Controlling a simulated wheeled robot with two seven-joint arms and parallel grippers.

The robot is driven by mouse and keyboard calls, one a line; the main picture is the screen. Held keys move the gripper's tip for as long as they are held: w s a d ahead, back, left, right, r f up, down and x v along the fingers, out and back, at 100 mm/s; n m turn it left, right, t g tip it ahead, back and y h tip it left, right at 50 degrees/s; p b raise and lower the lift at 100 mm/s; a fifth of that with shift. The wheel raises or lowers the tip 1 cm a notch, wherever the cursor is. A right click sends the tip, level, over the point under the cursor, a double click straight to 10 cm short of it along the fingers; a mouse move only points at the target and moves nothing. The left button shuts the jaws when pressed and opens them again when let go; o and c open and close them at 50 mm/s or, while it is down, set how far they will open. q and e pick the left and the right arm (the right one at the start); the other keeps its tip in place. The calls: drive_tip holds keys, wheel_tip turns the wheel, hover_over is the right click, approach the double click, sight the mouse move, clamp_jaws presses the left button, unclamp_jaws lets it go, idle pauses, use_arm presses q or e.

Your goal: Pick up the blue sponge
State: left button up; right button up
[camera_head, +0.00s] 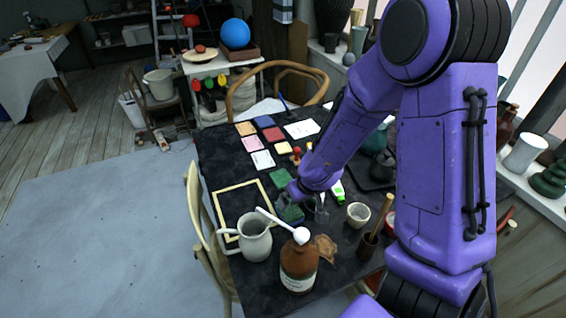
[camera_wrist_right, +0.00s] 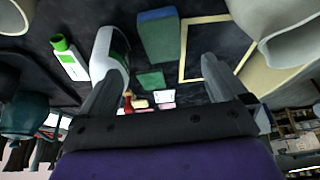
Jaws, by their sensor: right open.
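The sponge (camera_wrist_right: 160,38) shows in the right wrist view as a block with a blue face and a green face. It lies on the dark table, beyond and between the fingers. In the head view what seems to be the same block (camera_head: 289,210) shows mostly green, partly behind my right gripper (camera_head: 316,208). The right gripper is open and empty, low over the table beside the block. In the right wrist view its two fingers (camera_wrist_right: 162,75) stand wide apart. A second, flatter green piece (camera_wrist_right: 150,80) lies near the block. My left gripper is not in view.
A grey jug (camera_head: 255,240), a brown bottle (camera_head: 298,268) and a small bowl (camera_head: 358,214) stand close to the gripper. A wooden frame (camera_head: 217,207) lies to its left. A white-and-green tube (camera_wrist_right: 68,58) lies near one finger. Coloured cards lie further back.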

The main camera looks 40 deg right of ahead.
sight(290, 211)
drive_tip(key=b+x, duration=0.1)
drive_tip(key=x, duration=1)
drive_tip(key=shift+w+a+f, duration=0.1)
drive_tip(key=shift+a+f, duration=0.05)
drive_tip(key=shift+f, duration=0.05)
drive_tip(key=shift+r, duration=0.1)
drive_tip(key=c, duration=1.1)
